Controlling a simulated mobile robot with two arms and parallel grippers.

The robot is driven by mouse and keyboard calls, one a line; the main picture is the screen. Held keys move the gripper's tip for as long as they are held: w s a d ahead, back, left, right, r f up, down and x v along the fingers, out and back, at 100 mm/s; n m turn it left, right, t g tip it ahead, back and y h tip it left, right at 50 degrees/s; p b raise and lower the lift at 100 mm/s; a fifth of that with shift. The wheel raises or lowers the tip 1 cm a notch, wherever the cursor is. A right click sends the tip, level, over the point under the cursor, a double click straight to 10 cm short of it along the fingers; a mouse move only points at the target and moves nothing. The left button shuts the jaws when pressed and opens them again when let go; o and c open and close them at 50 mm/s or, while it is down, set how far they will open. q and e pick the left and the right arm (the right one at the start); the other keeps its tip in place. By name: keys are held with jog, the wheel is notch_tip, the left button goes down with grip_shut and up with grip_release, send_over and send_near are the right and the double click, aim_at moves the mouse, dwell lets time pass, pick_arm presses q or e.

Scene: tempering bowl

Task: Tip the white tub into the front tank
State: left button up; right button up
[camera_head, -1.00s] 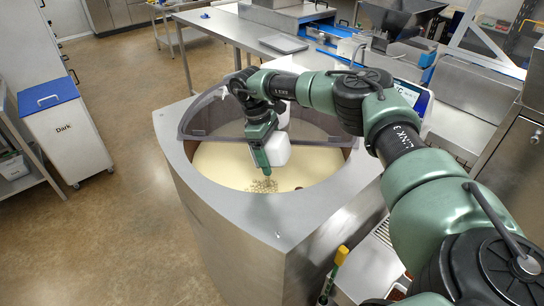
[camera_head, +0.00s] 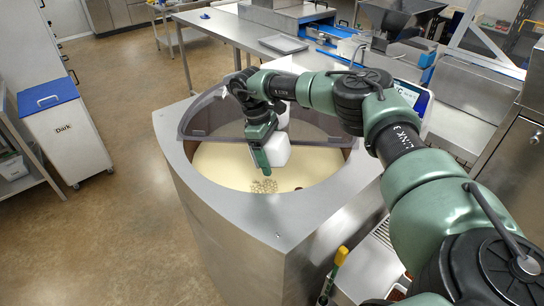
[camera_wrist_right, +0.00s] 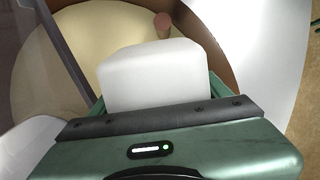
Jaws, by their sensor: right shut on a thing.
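My right gripper (camera_head: 262,158) is shut on the white tub (camera_head: 277,150) and holds it over the front tank (camera_head: 215,190). The tub also shows in the right wrist view (camera_wrist_right: 152,75), between the fingers; its opening is not visible. The tank is a steel vessel with a wide round opening, holding pale cream liquid (camera_head: 225,165). A cluster of small brownish pieces (camera_head: 264,186) lies on the liquid just below the tub. My left gripper is not in view.
A clear lid panel (camera_head: 205,112) stands across the back of the tank opening. A white bin with a blue lid (camera_head: 65,125) marked "Dark" stands at the left. A yellow-capped tool (camera_head: 341,256) is near the tank's front right.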

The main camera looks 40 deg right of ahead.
jog(key=shift+w+a+r+g+h+b, duration=0.2)
jog(key=shift+g+h+b, duration=0.4)
jog(key=shift+b, duration=0.5)
jog(key=shift+d+g+b, duration=0.1)
jog(key=shift+g+b, duration=0.2)
jog(key=shift+r, duration=0.15)
jog(key=shift+s, duration=0.1)
